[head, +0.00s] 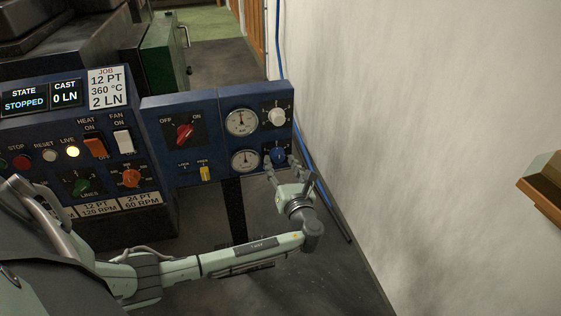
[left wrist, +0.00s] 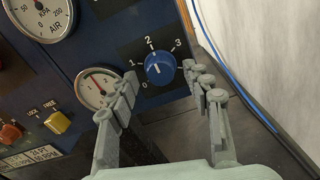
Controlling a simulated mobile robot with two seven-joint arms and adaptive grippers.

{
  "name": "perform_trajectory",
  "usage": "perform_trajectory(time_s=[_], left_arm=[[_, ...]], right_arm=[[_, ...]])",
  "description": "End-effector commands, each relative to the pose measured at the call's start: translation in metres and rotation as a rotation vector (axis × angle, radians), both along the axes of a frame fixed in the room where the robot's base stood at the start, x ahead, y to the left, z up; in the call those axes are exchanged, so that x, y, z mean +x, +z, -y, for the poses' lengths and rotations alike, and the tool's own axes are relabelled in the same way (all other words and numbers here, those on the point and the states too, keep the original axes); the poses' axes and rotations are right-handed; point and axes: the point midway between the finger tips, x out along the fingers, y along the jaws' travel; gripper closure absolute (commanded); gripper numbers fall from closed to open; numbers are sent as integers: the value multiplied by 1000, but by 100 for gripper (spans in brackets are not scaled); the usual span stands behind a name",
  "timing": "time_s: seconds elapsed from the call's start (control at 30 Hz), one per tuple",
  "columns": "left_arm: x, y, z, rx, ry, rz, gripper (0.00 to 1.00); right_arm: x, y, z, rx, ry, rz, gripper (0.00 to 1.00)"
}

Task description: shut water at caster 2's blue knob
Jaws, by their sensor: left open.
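The blue knob (head: 278,155) sits at the lower right of the blue control panel, below a white knob (head: 277,116). In the left wrist view the blue knob (left wrist: 160,68) has a dial marked 0 to 3 around it; I cannot read its setting surely. My left gripper (head: 283,170) is open, just in front of and below the knob. In the left wrist view its fingers (left wrist: 160,82) stand apart, one on each side of the knob, and appear clear of it. My right gripper is not in view.
Beside the knob is a small gauge (head: 245,160), with a larger gauge (head: 241,122) above. A red switch (head: 185,132) and a yellow lever (head: 204,173) are further left. A pale wall (head: 420,120) and a blue hose (head: 281,40) bound the right side.

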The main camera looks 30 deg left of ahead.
Motion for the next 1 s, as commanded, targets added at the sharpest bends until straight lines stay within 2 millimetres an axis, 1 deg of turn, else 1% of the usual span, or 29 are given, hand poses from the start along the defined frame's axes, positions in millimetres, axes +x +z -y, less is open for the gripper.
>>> perform_trajectory(time_s=[0.03, 0.13, 0.43, 0.47, 0.83, 1.0], left_arm=[[4, 0, -5, 1, 2, 1, 50], [9, 0, -10, 0, 0, 1, 50], [10, 0, -12, -1, 0, 0, 50], [10, 0, -12, -1, 0, 0, 53], [10, 0, -12, -1, 0, 0, 99], [10, 0, -12, -6, 0, 4, 100]], right_arm=[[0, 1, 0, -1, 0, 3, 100], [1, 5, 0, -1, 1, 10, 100], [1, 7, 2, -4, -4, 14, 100], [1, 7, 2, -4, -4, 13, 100], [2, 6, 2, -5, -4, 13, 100], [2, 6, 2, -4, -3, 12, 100]])
